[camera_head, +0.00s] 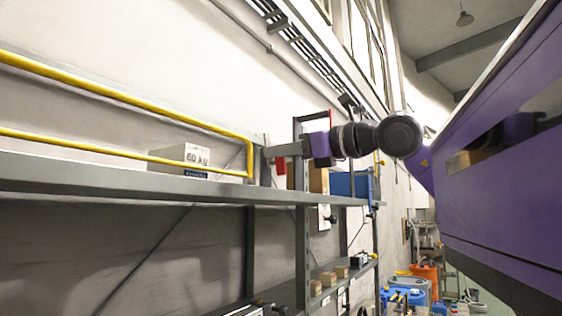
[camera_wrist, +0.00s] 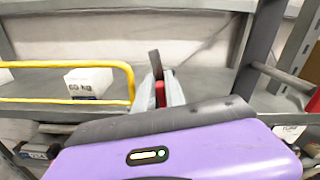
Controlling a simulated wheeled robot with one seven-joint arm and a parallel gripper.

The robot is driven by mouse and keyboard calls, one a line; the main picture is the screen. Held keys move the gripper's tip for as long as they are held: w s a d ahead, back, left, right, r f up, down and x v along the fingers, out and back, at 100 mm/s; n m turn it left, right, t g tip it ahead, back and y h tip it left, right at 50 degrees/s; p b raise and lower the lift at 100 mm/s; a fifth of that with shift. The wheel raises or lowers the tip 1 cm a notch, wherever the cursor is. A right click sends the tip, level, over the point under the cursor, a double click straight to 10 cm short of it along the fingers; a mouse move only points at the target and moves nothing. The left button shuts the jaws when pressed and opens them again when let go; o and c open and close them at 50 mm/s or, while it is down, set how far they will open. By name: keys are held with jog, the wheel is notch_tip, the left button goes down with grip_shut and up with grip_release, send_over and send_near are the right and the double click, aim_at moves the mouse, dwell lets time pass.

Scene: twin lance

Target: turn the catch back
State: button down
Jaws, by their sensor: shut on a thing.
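The catch shows as a red piece (camera_wrist: 160,94) between the grey fingers of my gripper (camera_wrist: 166,92) in the wrist view, with a dark upright plate (camera_wrist: 155,63) standing just beyond. In the head view the red piece (camera_head: 281,166) shows below my gripper (camera_head: 275,151), which reaches left to the end of the yellow rail. My gripper is shut on the catch. The fingers and my purple wrist housing hide much of it, so its exact turn angle cannot be told.
The yellow rail (camera_head: 130,98) runs along the grey shelf (camera_head: 130,184) and ends beside the catch. A white box marked 60 KG (camera_head: 180,157) stands behind the rail. A blue bin (camera_head: 343,184) and a shelf upright (camera_head: 302,240) are to the right.

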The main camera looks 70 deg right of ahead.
jog(key=shift+w+a+f+n+b, duration=0.1)
jog(key=shift+a+f+n+b, duration=0.25)
jog(key=shift+n+b, duration=1.45)
jog(key=shift+w+a+f+n+b, duration=0.1)
jog(key=shift+a+f+n+b, duration=0.3)
jog(key=shift+n, duration=2.8)
jog(key=shift+a+f+n+b, duration=0.2)
jog(key=shift+f+n+b, duration=0.6)
jog(key=shift+n, duration=1.7)
jog(key=shift+r+b, duration=0.3)
jog(key=c, duration=1.4)
grip_release()
jog(key=shift+c, duration=0.2)
jog(key=b+v, duration=0.2)
jog(key=v, duration=0.5)
jog(key=shift+s, duration=0.4)
